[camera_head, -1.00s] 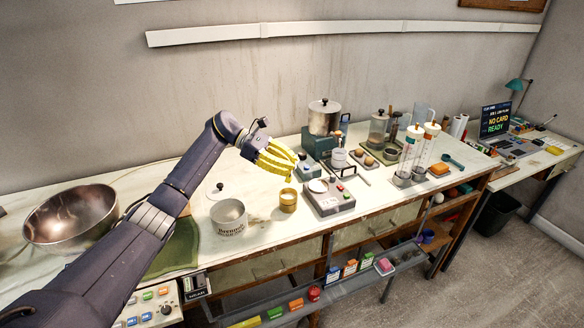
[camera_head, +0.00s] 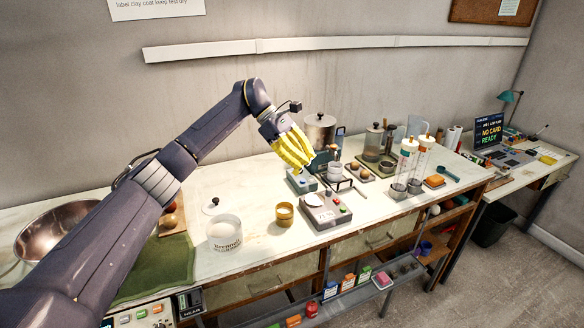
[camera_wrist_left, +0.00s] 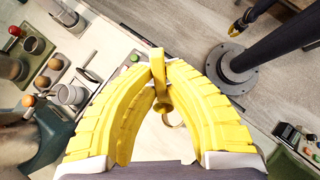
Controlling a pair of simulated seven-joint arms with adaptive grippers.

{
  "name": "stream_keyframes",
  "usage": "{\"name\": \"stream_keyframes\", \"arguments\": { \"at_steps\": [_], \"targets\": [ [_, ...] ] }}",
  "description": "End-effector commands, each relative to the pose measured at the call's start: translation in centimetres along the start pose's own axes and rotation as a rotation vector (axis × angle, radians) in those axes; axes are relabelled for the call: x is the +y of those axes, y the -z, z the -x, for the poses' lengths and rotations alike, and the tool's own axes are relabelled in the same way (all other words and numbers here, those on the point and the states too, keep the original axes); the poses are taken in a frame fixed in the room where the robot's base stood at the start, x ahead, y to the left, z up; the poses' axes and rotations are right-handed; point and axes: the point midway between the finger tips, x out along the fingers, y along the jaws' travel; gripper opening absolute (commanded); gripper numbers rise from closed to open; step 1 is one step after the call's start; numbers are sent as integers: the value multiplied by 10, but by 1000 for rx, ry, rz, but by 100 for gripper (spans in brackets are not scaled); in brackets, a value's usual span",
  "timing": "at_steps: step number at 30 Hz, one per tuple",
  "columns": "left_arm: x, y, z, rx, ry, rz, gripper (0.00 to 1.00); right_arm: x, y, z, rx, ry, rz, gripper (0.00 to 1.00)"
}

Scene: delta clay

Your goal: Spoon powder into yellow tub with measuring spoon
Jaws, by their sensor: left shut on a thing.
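My left gripper (camera_head: 300,158) has yellow ribbed fingers and is above the bench, up and to the right of the yellow tub (camera_head: 284,217). In the left wrist view the gripper (camera_wrist_left: 160,72) is shut on a yellow-brown measuring spoon (camera_wrist_left: 163,104). Whether the spoon carries powder cannot be told. The tub stands upright on the bench. To its left stands a white lettered pot (camera_head: 224,240) with pale contents; its knobbed lid (camera_head: 211,208) lies behind it. A yellow-tipped gripper, seemingly my right one (camera_wrist_left: 237,28), shows small at the top of the left wrist view.
A grey scale (camera_head: 327,212) with a white dish stands right of the tub. Behind are a metal canister (camera_head: 319,130) and small pots; clear tall cylinders (camera_head: 405,165) stand further right. A metal bowl (camera_head: 50,238) and green cloth (camera_head: 165,262) lie left.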

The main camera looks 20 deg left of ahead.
Motion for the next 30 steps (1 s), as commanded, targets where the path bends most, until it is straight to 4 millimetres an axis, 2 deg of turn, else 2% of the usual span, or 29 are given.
{"name": "stream_keyframes", "arguments": {
  "at_steps": [4,8,11,18,20,24,30],
  "targets": [
    [-3,-8,-11,99,65,-73,0,0,0,0,0,0,0,0],
    [-9,0,-22,186,120,-146,0,0,0,0,0,0,0,0],
    [-15,14,-28,254,159,-208,0,0,0,0,0,0,0,0],
    [-36,71,-50,436,230,-371,0,0,0,0,0,0,0,0],
    [-40,78,-54,479,235,-403,0,1,0,0,0,-1,0,0],
    [-38,78,-54,586,228,-454,0,1,1,0,1,-1,0,0],
    [-38,78,-53,647,214,-466,0,3,0,0,0,-3,1,0]
  ]
}}
